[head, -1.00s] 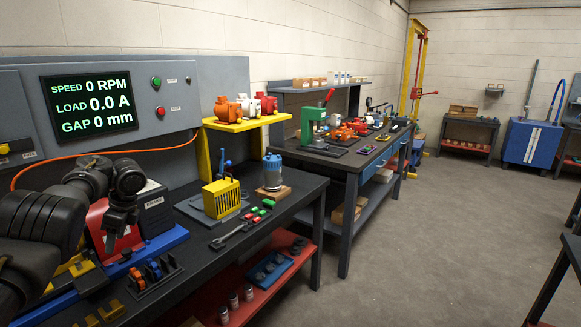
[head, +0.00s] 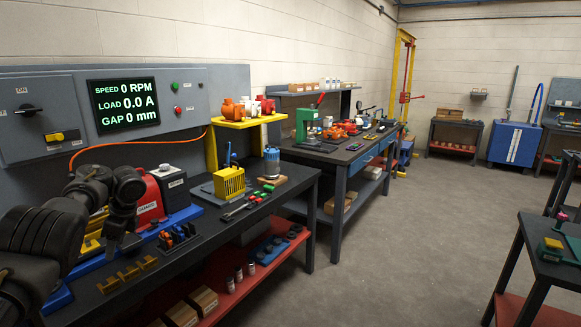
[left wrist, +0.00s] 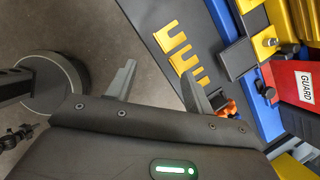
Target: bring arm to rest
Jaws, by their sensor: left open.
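My left arm comes in from the left in the head view. Its gripper (head: 112,240) points down above the near part of the dark workbench (head: 285,205). In the left wrist view the two fingers of the left gripper (left wrist: 157,88) stand wide apart with nothing between them. Past the right finger, yellow notched pieces (left wrist: 180,48) lie on the bench. My right gripper is not in view.
A red guard (head: 150,197) on a blue base stands close behind the left gripper. A black rack (head: 178,239) with orange and blue pieces is to its right. A yellow motor stand (head: 229,183) is farther along. The floor (head: 405,230) is clear between benches.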

